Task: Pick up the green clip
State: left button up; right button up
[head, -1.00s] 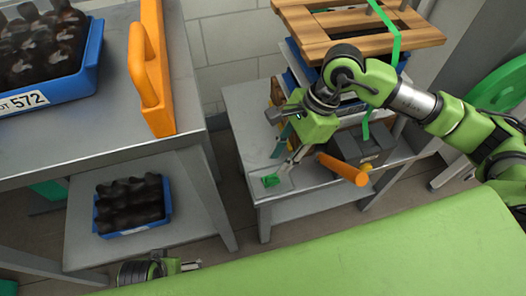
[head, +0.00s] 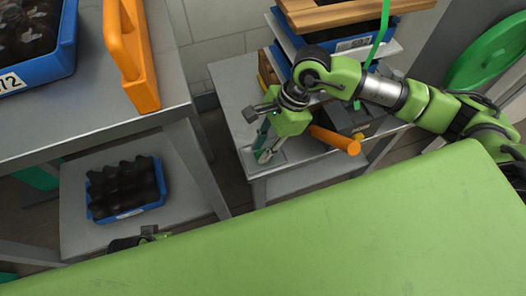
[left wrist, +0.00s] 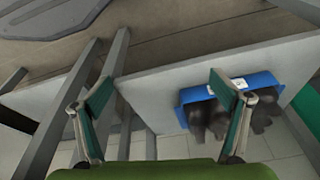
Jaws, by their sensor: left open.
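My right gripper (head: 263,153) points down at the near left corner of the low grey table (head: 225,82). Its fingertips are at the spot where the green clip lay, close to the tabletop. The clip cannot be made out clearly now; the fingers cover that spot. I cannot tell whether the fingers are shut on it. My left gripper (head: 150,235) shows only in part at the bottom of the head view. In the left wrist view the left gripper (left wrist: 160,92) is open and empty, its two green-padded fingers far apart.
An orange cylinder (head: 335,139) lies right of the right gripper. Wooden slats (head: 340,14) and a blue crate (head: 350,41) are stacked behind. A small blue crate of dark bottles (head: 128,212) stands on a lower shelf at left; an orange handle (head: 130,50) is above.

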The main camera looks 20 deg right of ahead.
grip_shut()
jog(key=shift+r, duration=0.15)
